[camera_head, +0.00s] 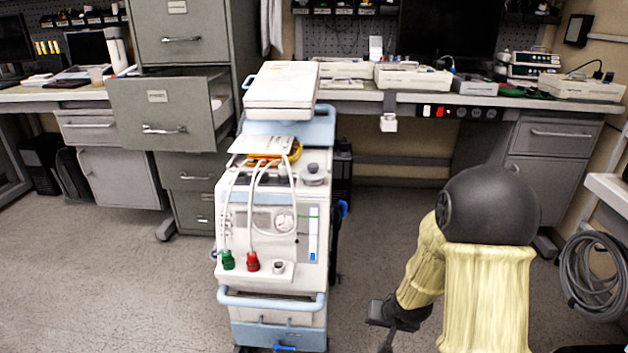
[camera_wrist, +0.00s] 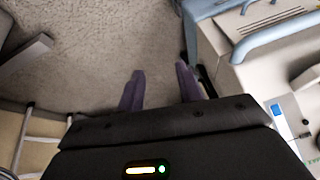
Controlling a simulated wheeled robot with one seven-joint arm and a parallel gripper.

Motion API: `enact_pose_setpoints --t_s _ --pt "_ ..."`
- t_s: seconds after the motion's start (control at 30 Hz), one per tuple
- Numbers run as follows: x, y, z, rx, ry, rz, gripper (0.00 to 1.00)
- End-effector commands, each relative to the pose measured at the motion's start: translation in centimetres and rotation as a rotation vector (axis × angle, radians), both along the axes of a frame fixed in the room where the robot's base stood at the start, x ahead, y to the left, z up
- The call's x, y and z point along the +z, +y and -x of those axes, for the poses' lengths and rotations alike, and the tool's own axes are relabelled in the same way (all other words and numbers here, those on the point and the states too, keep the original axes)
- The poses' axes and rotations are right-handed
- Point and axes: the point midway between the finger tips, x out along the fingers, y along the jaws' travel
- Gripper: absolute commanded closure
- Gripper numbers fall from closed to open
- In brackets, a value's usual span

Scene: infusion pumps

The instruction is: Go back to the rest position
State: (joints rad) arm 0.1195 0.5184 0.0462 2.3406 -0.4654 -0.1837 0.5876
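My gripper (camera_wrist: 160,82) shows in the wrist view with its two dark purple fingers apart and nothing between them. Bare carpet floor lies beyond the fingertips. In the head view my arm is at the lower right, covered in a yellowish sleeve with a black round joint. The gripper end hangs low there, beside the arm, to the right of the medical cart (camera_head: 270,220) and apart from it. The fingers are too small and dark to make out in that view. The cart also shows at the right of the wrist view (camera_wrist: 225,50).
A grey filing cabinet (camera_head: 185,30) has one drawer (camera_head: 160,115) pulled open, left of the cart. A workbench (camera_head: 425,98) with several infusion pumps and devices runs along the back. A coiled grey hose (camera_head: 595,275) hangs at the far right. The carpet floor (camera_head: 110,270) is clear at the left.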

Motion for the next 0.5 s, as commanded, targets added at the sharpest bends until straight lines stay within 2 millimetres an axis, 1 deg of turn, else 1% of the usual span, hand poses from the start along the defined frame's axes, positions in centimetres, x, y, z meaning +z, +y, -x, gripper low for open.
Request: enact_pose_setpoints --t_s 0.03,0.2,0.3,0.5 --pt "2.6 -0.1 1.0 0.010 0.008 0.032 0.64" --pt "8.1 -0.3 5.1 0.050 0.071 0.115 0.64" --pt "10.5 -0.1 7.6 0.077 0.110 0.138 0.64" --pt "13.8 0.6 11.6 0.126 0.169 0.148 0.64"
